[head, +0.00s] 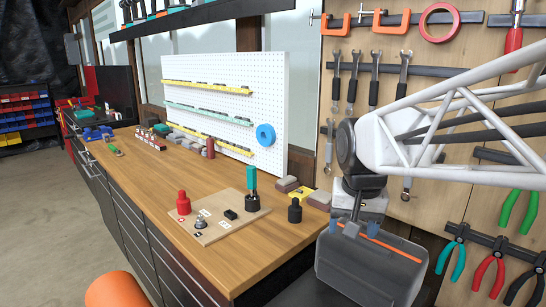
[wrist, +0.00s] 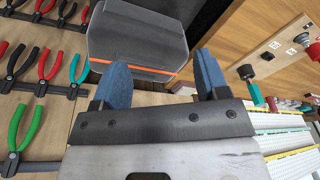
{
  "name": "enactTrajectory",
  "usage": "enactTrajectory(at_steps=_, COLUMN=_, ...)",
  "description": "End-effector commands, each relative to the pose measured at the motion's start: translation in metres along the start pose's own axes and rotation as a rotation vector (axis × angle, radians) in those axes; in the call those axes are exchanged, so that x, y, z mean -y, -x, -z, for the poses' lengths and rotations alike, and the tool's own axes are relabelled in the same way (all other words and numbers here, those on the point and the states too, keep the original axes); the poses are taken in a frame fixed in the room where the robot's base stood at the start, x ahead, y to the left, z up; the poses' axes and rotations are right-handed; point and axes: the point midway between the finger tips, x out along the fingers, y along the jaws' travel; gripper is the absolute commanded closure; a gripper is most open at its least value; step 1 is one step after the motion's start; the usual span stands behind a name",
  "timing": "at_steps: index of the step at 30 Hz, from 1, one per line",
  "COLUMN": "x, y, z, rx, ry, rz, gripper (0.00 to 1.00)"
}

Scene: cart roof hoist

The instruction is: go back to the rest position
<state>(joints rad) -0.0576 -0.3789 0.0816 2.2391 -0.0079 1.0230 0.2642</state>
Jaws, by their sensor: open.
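My gripper (head: 361,230) hangs at the right of the head view, pointing down. Its two blue fingers stand apart with nothing between them. The wrist view also shows the open fingers (wrist: 162,68) with a clear gap. A dark grey rounded box-like body with an orange stripe (head: 365,272) lies below and behind the fingers in the head view. It fills the top middle of the wrist view (wrist: 137,38), beyond the fingertips. I cannot tell how much space separates the fingers from it.
A wooden workbench (head: 160,205) runs along the left. On it stand a board (head: 215,228) with small parts, a red cap (head: 183,203) and a black socket (head: 295,211). Pliers (head: 487,275) and wrenches (head: 374,78) hang on the right wall, near my arm. Open floor (head: 50,220) shows at left.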

Motion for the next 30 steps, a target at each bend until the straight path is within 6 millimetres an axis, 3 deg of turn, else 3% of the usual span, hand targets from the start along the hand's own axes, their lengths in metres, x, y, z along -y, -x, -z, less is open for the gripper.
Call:
enactTrajectory(at_steps=12, x=-0.043, y=-0.027, z=-0.102, rx=-0.037, ry=0.114, rz=-0.003, gripper=0.32)
enactTrajectory(at_steps=18, x=-0.056, y=-0.043, z=-0.140, rx=-0.050, ry=0.159, rz=-0.006, gripper=0.32)
enactTrajectory(at_steps=24, x=-0.062, y=-0.051, z=-0.158, rx=-0.056, ry=0.182, rz=-0.007, gripper=0.32)
enactTrajectory(at_steps=30, x=-0.063, y=-0.052, z=-0.160, rx=-0.057, ry=0.185, rz=-0.008, gripper=0.32)
